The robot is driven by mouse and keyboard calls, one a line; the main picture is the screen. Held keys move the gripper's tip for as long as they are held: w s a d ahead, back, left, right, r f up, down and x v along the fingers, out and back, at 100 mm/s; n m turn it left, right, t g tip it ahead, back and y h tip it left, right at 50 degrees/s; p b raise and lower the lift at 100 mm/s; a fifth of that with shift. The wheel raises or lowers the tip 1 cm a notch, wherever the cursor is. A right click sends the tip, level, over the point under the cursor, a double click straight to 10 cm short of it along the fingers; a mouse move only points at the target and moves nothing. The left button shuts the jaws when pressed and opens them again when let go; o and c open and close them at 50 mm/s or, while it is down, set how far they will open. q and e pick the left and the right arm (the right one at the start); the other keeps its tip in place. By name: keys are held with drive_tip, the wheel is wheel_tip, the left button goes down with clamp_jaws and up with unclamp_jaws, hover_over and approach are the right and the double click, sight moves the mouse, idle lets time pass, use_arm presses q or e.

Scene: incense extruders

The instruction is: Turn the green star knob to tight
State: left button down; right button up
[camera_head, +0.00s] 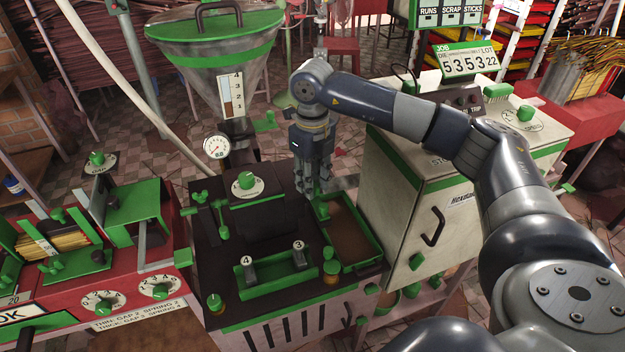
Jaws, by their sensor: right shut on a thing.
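My right gripper (316,186) reaches down from above at the back of the dark extruder machine (205,262). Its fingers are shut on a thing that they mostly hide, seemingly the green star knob. A bit of green (323,211) shows just below the fingertips, at the back corner of a green-rimmed tray (374,250). I cannot make out the knob's star shape or any tight mark. My left gripper is not in view.
A green-rimmed hopper (215,60) and a round gauge (216,146) stand behind the machine. A green dial knob (246,180) sits on its top. A cream cabinet (395,200) stands close to the right. A red bench (60,290) with dials is at left.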

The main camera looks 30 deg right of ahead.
drive_tip(key=shift+m, duration=0.6)
drive_tip(key=shift+r, duration=0.1)
drive_tip(key=o, duration=1.1)
drive_tip(key=shift+c, duration=0.2)
wheel_tip(320, 180, up, 12)
